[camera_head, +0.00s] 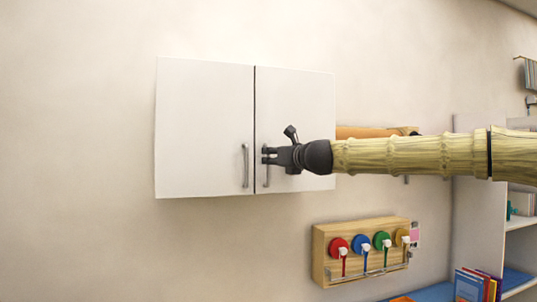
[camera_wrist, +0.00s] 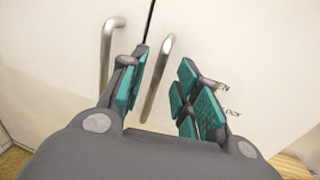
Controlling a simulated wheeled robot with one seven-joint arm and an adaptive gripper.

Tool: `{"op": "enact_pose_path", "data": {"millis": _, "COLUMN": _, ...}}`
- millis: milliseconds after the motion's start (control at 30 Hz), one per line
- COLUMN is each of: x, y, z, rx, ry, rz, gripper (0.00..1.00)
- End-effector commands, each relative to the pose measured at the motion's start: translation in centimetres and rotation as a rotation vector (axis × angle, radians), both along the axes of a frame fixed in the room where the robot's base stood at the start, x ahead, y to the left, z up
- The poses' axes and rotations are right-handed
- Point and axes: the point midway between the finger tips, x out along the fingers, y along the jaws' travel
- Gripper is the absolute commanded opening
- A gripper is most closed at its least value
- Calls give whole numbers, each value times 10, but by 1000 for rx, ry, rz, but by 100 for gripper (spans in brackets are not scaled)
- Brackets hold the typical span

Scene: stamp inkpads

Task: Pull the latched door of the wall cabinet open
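The white two-door wall cabinet (camera_head: 204,125) hangs on the wall, both doors flush. The left door has a vertical metal handle (camera_head: 245,165), also seen at the left of the wrist view (camera_wrist: 107,50). The right door (camera_head: 300,100) has a matching handle (camera_wrist: 158,75) beside the center gap. My gripper (camera_head: 267,155) is in front of the right door at this handle. In the wrist view my gripper (camera_wrist: 163,82) is open, with teal finger pads on either side of the right handle. Whether a pad touches it is unclear.
A wooden wall rack (camera_head: 320,250) with several colored round pieces hangs below right of the cabinet. A shelf unit (camera_head: 480,215) with books (camera_head: 475,287) stands at far right. An orange-brown item (camera_head: 365,132) shows behind my arm. The wall left of the cabinet is clear.

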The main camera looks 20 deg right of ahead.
Motion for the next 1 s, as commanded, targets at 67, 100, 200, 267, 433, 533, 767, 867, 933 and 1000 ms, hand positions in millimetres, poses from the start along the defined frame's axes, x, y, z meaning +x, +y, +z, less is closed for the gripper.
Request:
{"op": "enact_pose_path", "data": {"millis": 67, "x": 10, "y": 2, "z": 0, "rx": 0, "ry": 2, "rz": -1, "gripper": 32}}
{"op": "enact_pose_path", "data": {"millis": 100, "x": 14, "y": 3, "z": 1, "rx": -1, "ry": 2, "rz": -1, "gripper": 32}}
{"op": "enact_pose_path", "data": {"millis": 200, "x": 22, "y": 5, "z": 0, "rx": 0, "ry": 2, "rz": -1, "gripper": 32}}
{"op": "enact_pose_path", "data": {"millis": 267, "x": 26, "y": 6, "z": 1, "rx": 0, "ry": 1, "rz": -1, "gripper": 32}}
{"op": "enact_pose_path", "data": {"millis": 433, "x": 33, "y": 7, "z": -1, "rx": -1, "ry": 1, "rz": 0, "gripper": 32}}
{"op": "enact_pose_path", "data": {"millis": 533, "x": 34, "y": 8, "z": -1, "rx": -1, "ry": 1, "rz": -1, "gripper": 32}}
{"op": "enact_pose_path", "data": {"millis": 767, "x": 34, "y": 8, "z": -1, "rx": -1, "ry": 1, "rz": 0, "gripper": 28}}
{"op": "enact_pose_path", "data": {"millis": 867, "x": 34, "y": 8, "z": -1, "rx": -1, "ry": 1, "rz": 0, "gripper": 10}}
{"op": "enact_pose_path", "data": {"millis": 933, "x": 33, "y": 8, "z": -1, "rx": -1, "ry": 1, "rz": -1, "gripper": 0}}
{"op": "enact_pose_path", "data": {"millis": 1000, "x": 33, "y": 7, "z": -1, "rx": -1, "ry": 1, "rz": -1, "gripper": 0}}
